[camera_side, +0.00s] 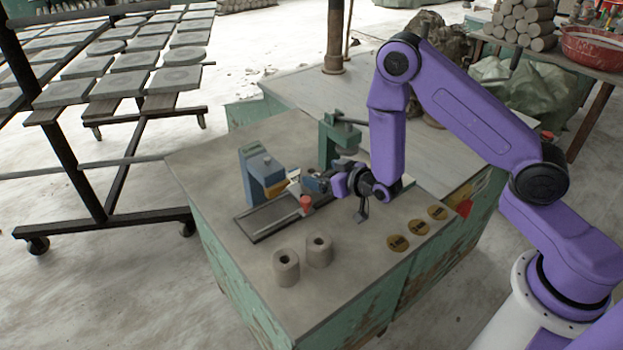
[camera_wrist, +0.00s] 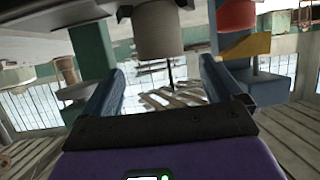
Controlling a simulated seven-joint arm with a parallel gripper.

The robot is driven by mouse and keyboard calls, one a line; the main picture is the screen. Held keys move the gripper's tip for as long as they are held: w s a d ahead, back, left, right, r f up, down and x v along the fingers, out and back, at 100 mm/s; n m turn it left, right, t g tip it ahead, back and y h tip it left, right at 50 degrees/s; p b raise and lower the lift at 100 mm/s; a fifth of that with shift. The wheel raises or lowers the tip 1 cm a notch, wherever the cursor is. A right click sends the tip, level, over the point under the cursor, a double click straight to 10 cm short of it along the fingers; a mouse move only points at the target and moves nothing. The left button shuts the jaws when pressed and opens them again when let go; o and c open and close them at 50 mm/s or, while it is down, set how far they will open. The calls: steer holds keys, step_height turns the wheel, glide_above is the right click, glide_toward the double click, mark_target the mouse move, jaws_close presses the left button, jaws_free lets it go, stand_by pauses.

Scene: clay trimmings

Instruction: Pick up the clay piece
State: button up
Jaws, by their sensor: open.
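My gripper (camera_side: 312,183) reaches in level over the bench, between the blue machine and the green press. In the wrist view, which is upside down, its two blue fingers stand apart with an empty gap (camera_wrist: 162,72) between them. A grey-beige clay cylinder (camera_wrist: 158,32) shows beyond the fingertips, roughly in line with the gap; I see no contact. I cannot make out this piece surely in the side view, where my gripper may hide it. Two hollow grey clay cylinders (camera_side: 286,267) (camera_side: 318,251) stand upright near the bench's front edge.
The blue machine (camera_side: 252,170) with a yellow part and the green press (camera_side: 327,146) flank my gripper. A red cylinder (camera_side: 305,203) stands by a dark flat track (camera_side: 262,223). Several yellow discs (camera_side: 398,242) lie at the right front. The bench's left front (camera_side: 225,270) is bare.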

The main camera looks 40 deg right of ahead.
mark_target(312, 172)
steer(key=shift+x, duration=2.9)
steer(key=shift+f, duration=0.15)
steer(key=shift+a, duration=0.1)
steer(key=c, duration=1.3)
steer(key=shift+c, duration=0.2)
